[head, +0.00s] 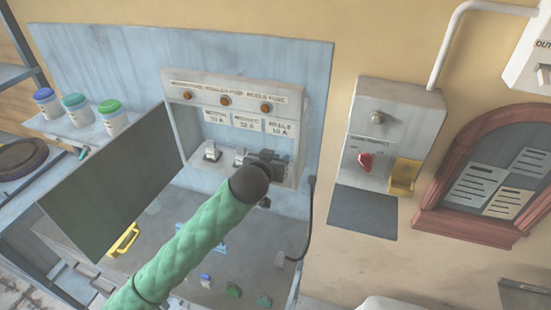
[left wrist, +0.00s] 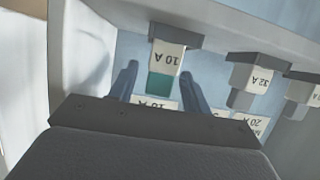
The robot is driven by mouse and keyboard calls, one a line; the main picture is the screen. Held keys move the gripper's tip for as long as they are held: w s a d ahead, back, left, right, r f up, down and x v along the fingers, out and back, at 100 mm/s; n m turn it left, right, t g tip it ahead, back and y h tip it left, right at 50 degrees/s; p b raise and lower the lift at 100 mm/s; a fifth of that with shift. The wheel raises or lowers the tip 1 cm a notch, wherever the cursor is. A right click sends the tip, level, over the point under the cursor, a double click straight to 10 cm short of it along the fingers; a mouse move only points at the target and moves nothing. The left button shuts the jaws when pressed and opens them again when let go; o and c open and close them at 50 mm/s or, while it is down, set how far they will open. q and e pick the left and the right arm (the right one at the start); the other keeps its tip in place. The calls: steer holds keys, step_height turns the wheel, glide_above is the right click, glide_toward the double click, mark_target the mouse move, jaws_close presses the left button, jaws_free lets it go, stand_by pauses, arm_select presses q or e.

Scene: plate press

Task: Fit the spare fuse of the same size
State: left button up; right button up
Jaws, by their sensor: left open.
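The open fuse box (head: 292,120) has three positions labelled 20 A, 32 A and 10 A. My left gripper (head: 265,160) is at the right-hand, 10 A position and hides most of it in the head view. In the left wrist view, my left gripper (left wrist: 160,90) is open, with one finger on each side of a fuse (left wrist: 162,82) marked 10 A with a teal-green end. I cannot tell if the fingers touch it. Grey-ended fuses marked 32 A (left wrist: 243,92) and 20 A (left wrist: 300,95) sit beside it. Loose fuses, including a green one (head: 233,291), lie below the box.
The box door (head: 115,180) stands open to the left. A yellow handle (head: 123,240) is at lower left. A switch box with a red lever (head: 365,161) is to the right. A black cable (head: 309,215) hangs beside the fuse box. Lidded jars (head: 78,110) stand far left.

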arm_select(q)
steer(key=b+v, duration=0.1)
steer(key=v, duration=0.2)
steer(key=b+v, duration=0.1)
steer(key=shift+s+a+f+b, duration=0.2)
steer(key=shift+s+a+b, duration=0.1)
steer(key=shift+b, duration=0.05)
steer(key=shift+r+b+v, duration=0.15)
steer(key=shift+b+v, duration=0.35)
steer(key=shift+v, duration=0.95)
steer(key=shift+r+b+v, duration=0.15)
steer(key=shift+b+v, duration=0.3)
steer(key=shift+v, duration=0.95)
arm_select(e)
steer(key=w+a+f, duration=0.1)
steer(key=w+f, duration=0.1)
steer(key=w, duration=0.5)
steer(key=shift+w+a+f+t, duration=0.3)
steer(key=shift+w+a+f, duration=0.05)
arm_select(q)
steer(key=shift+w+d, duration=0.15)
